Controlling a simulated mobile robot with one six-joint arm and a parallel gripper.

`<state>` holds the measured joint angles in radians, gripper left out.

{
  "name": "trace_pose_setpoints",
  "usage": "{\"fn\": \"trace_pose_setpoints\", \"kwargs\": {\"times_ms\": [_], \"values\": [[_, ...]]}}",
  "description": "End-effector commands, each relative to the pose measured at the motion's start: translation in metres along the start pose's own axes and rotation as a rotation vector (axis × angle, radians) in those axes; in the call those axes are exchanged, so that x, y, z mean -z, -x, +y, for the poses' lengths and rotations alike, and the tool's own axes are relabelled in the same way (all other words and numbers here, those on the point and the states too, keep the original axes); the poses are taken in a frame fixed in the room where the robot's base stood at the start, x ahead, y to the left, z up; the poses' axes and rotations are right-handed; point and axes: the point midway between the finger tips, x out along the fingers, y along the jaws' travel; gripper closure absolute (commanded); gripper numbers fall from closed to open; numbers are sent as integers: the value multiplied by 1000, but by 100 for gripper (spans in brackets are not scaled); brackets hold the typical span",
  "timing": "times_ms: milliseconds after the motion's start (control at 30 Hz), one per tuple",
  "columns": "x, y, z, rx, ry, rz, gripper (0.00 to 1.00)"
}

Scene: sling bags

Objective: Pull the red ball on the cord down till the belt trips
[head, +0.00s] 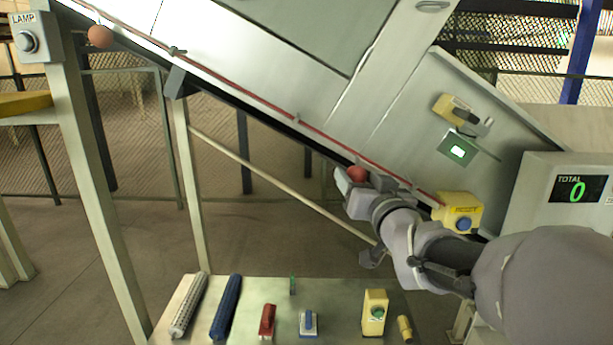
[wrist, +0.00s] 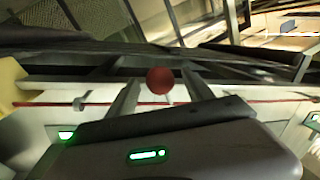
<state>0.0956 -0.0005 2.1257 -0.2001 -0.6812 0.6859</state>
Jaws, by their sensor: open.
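The red ball (head: 357,174) sits on the red cord (head: 265,102), which slopes along the belt's side down to a yellow switch box (head: 458,213). My gripper (head: 353,183) is at the ball in the head view and hides its lower part. In the wrist view the red ball (wrist: 160,80) shows between my two open fingers (wrist: 162,84), with a gap on each side. I cannot tell whether it is fully at fingertip depth. The cord also crosses the wrist view (wrist: 50,103). The belt's side panel (head: 300,75) lies behind the ball.
An orange-brown ball (head: 99,36) is at the cord's upper left, near a box marked LAMP (head: 30,38). A display (head: 578,190) reads TOTAL 0. Below, a table (head: 250,300) holds several small items.

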Motion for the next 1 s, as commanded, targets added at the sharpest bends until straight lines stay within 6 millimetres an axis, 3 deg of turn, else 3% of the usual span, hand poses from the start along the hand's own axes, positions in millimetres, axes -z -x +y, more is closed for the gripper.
{"fn": "trace_pose_setpoints", "kwargs": {"times_ms": [200,467,767,1000], "values": [[0,-21,-1,1,1,0,40],[0,-22,0,1,1,0,40],[0,-22,0,0,0,0,99],[0,-22,0,0,0,0,100]]}}
